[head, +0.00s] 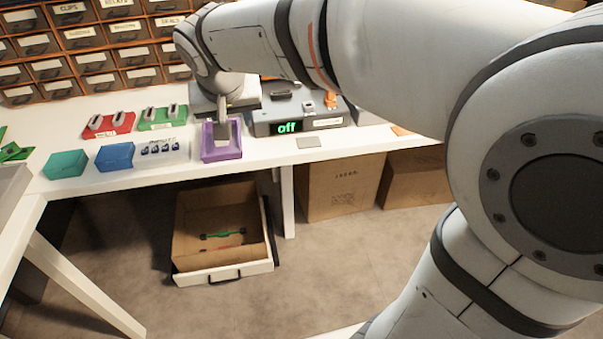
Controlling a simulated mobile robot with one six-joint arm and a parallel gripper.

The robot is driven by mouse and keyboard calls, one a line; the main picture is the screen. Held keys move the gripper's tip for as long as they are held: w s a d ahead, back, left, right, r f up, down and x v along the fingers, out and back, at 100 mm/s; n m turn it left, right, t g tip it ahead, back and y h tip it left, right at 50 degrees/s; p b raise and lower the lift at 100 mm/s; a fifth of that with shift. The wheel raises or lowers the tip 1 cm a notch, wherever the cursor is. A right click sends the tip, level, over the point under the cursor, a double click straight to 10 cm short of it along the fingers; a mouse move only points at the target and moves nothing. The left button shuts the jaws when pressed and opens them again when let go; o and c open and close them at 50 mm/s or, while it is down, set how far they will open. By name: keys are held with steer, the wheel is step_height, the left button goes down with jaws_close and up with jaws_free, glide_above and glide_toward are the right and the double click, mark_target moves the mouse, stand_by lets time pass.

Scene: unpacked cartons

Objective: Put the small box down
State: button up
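A small purple box (221,155) is at the front edge of the white table (270,158), under my gripper (223,132). My gripper points down, with its end at or inside the box's back part. The fingertips are too small and partly hidden, so I cannot tell whether they grip a wall of the box. I also cannot tell whether the box rests on the table or hangs just above it. A small teal box (66,165) and a small blue box (115,157) stand further left on the table.
A grey device (290,122) showing "off" stands right of the purple box. Red (108,124) and green (163,116) holders and a white rack (161,149) are left. An open drawer (222,237) and cartons (340,187) are below. Labelled drawers (96,61) line the back.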

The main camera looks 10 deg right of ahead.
steer(key=s+d+f+g, duration=0.4)
steer(key=s+d+f, duration=0.9)
steer(key=s, duration=0.4)
steer(key=shift+s+d+f, duration=0.25)
steer(key=shift+d+f, duration=0.05)
steer(key=shift+d, duration=0.35)
steer(key=shift+c, duration=0.6)
